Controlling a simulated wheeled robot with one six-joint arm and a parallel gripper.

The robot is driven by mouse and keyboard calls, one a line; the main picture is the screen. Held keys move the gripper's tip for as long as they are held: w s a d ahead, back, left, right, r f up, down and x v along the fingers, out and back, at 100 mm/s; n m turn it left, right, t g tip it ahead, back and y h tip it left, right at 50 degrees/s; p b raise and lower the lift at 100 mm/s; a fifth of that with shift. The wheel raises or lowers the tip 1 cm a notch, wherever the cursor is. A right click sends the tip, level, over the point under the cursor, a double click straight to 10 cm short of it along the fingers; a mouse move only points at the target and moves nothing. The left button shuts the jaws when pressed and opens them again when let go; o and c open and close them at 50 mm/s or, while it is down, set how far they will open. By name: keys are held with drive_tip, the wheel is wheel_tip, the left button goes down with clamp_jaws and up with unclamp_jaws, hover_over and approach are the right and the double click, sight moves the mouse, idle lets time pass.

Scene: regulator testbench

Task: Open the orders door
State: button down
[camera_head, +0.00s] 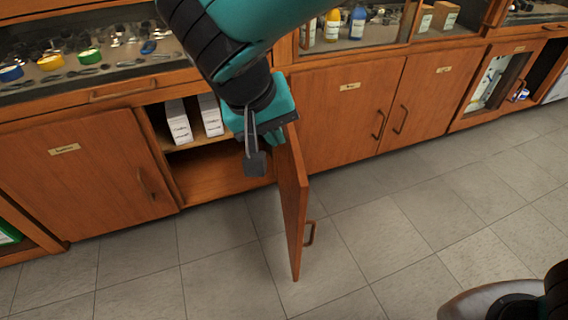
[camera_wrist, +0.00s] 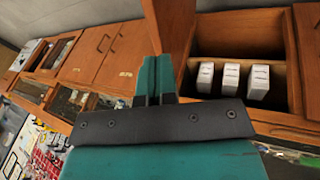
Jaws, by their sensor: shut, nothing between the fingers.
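A wooden cabinet door (camera_head: 293,205) stands swung out from the cabinet front, seen nearly edge-on in the head view. Its handle (camera_head: 309,232) is on the right side, its outer face. No label on it is readable, so I cannot confirm it is the orders door. The open compartment (camera_head: 220,178) behind it holds white boxes (camera_head: 179,124), which also show in the wrist view (camera_wrist: 231,79). My gripper (camera_head: 256,163) is shut and empty, on the door's inner side near its top. I cannot tell whether it touches the door, which also shows in the wrist view (camera_wrist: 170,28).
A closed door (camera_head: 90,175) is left of the opening. Two closed doors (camera_head: 345,110) with handles are to the right. Above are display shelves with bottles (camera_head: 357,22) and small coloured jars (camera_head: 50,62). The tiled floor (camera_head: 400,225) in front is clear.

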drive_tip(key=s+a+f+m+t+h, duration=0.2)
drive_tip(key=a+f, duration=0.1)
drive_tip(key=a, duration=0.4)
drive_tip(key=b, duration=0.7)
approach(293, 173)
drive_tip(key=shift+x, duration=2.45)
drive_tip(key=shift+d, duration=0.1)
